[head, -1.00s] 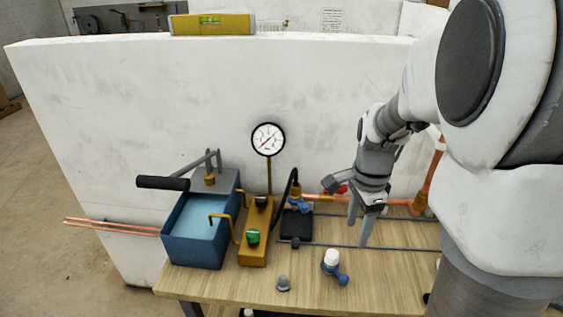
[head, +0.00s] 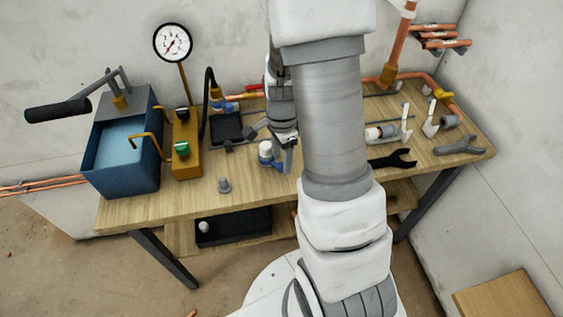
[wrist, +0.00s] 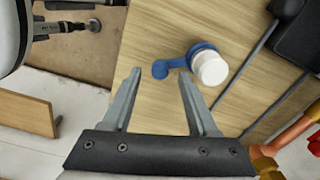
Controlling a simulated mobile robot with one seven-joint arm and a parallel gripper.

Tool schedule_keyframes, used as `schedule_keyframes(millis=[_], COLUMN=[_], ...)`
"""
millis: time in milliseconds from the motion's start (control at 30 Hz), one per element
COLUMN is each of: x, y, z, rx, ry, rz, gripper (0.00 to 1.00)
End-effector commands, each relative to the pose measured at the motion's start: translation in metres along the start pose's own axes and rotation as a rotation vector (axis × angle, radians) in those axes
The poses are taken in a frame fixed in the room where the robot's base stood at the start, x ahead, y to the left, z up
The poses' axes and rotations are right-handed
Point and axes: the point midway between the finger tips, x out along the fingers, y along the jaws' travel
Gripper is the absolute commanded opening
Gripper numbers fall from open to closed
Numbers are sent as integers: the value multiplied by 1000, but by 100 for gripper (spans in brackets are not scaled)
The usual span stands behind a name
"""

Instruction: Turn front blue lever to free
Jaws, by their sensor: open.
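The front blue lever (head: 279,165) belongs to a small valve with a white cap (head: 265,149) standing near the front of the bench. In the wrist view the lever (wrist: 170,66) points from the white cap (wrist: 210,67) towards the space between the fingers. My gripper (wrist: 159,73) is open and empty, with the lever's rounded end near its fingertips. In the head view my gripper (head: 286,158) is just right of the cap and partly hides the lever. I cannot tell whether the fingers touch it. A second blue lever (head: 224,106) sits at the back by the hose.
A blue water tank (head: 126,160) with a black-handled pump and a yellow block (head: 186,145) stand left. Copper pipes run along the back.

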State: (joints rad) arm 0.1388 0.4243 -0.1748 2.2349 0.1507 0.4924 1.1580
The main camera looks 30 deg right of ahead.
Motion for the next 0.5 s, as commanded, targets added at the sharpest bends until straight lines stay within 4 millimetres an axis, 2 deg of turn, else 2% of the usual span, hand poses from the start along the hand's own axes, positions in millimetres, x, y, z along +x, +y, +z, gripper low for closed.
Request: schedule_keyframes(millis=[133, 467, 500], x=[13, 16, 16], y=[0, 0, 0], z=[0, 0, 0], rx=[-1, 0, -1], ry=[-1, -1, -1], rz=[1, 0, 0], gripper=[59, 59, 54])
